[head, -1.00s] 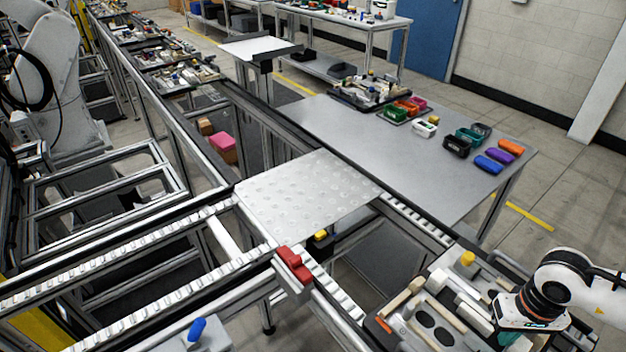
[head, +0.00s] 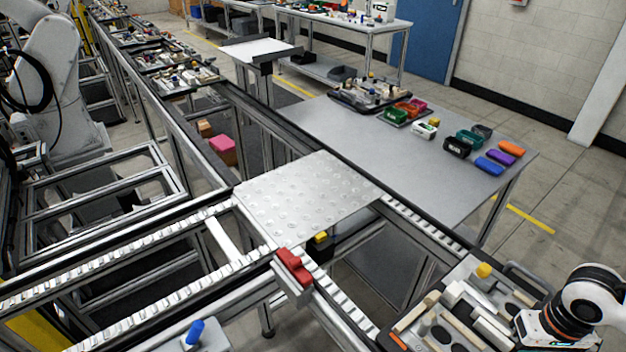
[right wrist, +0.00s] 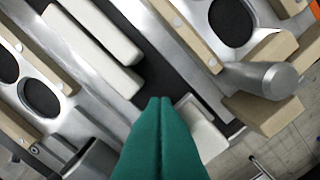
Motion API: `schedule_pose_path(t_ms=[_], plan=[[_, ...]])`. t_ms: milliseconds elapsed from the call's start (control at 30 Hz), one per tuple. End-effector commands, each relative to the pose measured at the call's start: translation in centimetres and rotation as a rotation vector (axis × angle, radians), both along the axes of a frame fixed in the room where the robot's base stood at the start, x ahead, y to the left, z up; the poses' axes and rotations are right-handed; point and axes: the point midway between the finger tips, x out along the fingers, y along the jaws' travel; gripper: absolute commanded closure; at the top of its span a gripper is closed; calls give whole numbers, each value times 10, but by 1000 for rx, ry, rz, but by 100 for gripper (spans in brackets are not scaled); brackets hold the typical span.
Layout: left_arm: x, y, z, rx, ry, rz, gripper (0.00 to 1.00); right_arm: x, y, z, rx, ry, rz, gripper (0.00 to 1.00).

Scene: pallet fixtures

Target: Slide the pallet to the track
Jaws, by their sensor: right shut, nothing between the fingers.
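The pallet (head: 406,325) is at the lower right of the head view. It carries wooden bars, white blocks, a grey cylinder and a yellow knob (head: 483,270). The roller track (head: 335,315) runs to its left, past a red block (head: 293,266); the nearest pallet edge lies close to it. My right arm reaches the pallet's right side, with the fingertips out of sight there. In the right wrist view, my right gripper (right wrist: 161,99) has teal fingers, shut and empty, over the pallet beside a small white block (right wrist: 203,132). I cannot tell whether they touch it. My left gripper is not in view.
A white dimpled plate (head: 308,200) lies across the track junction. Behind it is a grey table (head: 330,125) with several coloured bins and another loaded tray (head: 370,95). A grey box with a blue knob (head: 195,332) stands at the lower left.

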Motion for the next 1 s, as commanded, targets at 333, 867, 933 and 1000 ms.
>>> schedule_pose_path(t_ms=[333, 867, 933, 1000], plan=[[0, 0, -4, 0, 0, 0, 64, -14, -6, -7, 1, 20, -2, 100], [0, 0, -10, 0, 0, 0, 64, -2, 4, -8, 5, 17, 1, 100], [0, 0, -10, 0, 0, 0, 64, -2, 4, -7, 5, 17, 1, 100], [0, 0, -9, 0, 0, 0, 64, -2, 4, -7, 5, 17, 1, 100]])
